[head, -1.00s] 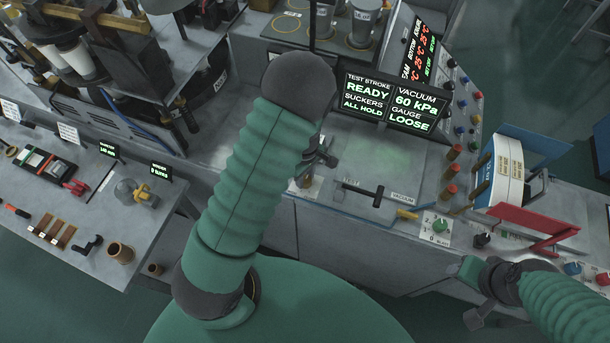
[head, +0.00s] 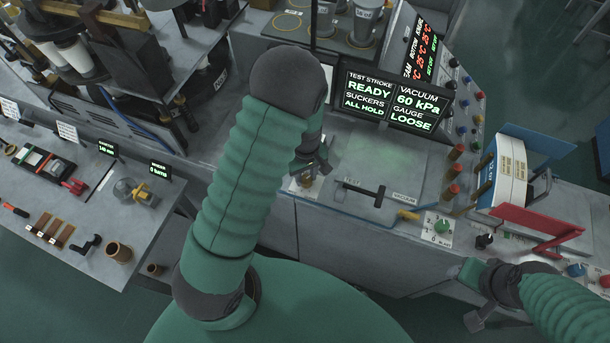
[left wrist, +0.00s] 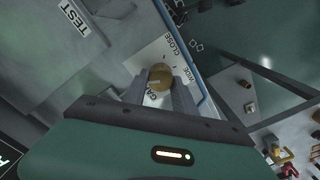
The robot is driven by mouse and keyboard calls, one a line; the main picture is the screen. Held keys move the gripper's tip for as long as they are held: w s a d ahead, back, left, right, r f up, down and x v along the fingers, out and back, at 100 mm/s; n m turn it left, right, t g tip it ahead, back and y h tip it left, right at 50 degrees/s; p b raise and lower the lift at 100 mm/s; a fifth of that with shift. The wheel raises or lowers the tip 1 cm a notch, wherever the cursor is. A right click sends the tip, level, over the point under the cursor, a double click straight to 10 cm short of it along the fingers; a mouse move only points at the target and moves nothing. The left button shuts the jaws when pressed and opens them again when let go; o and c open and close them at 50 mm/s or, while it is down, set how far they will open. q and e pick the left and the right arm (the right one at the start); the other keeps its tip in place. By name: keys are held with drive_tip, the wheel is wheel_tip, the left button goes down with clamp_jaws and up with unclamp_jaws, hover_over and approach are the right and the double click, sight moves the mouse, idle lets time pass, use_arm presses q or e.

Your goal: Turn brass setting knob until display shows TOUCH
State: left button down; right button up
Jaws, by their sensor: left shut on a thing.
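The brass setting knob (left wrist: 160,76) sits on a pale plate marked CLOSE and WIDE in the left wrist view. My left gripper (left wrist: 158,92) is shut on it, one finger on each side. In the head view the knob (head: 305,181) shows small below my left gripper (head: 311,168), partly hidden by it. The display (head: 397,101) reads VACUUM 60 kPa and GAUGE LOOSE; its left half reads TEST STROKE READY and SUCKERS ALL HOLD. My right gripper (head: 478,292) hangs at the lower right, away from the knob; its jaw opening is unclear.
A black T-shaped handle (head: 365,193) lies right of the knob on the grey bench top. Cups (head: 365,20) stand at the back. A side table (head: 85,205) holds small tools.

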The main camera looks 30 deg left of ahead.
use_arm(q)
drive_tip(key=shift+d+m+b, duration=0.2)
drive_tip(key=shift+m+b, duration=0.2)
drive_tip(key=shift+m, duration=1.4)
drive_tip(key=c, duration=1.2)
unclamp_jaws()
drive_tip(key=shift+c, duration=0.2)
drive_tip(key=shift+o, duration=1.1)
drive_tip(key=shift+s, duration=0.1)
drive_tip(key=shift+d+r, duration=0.1)
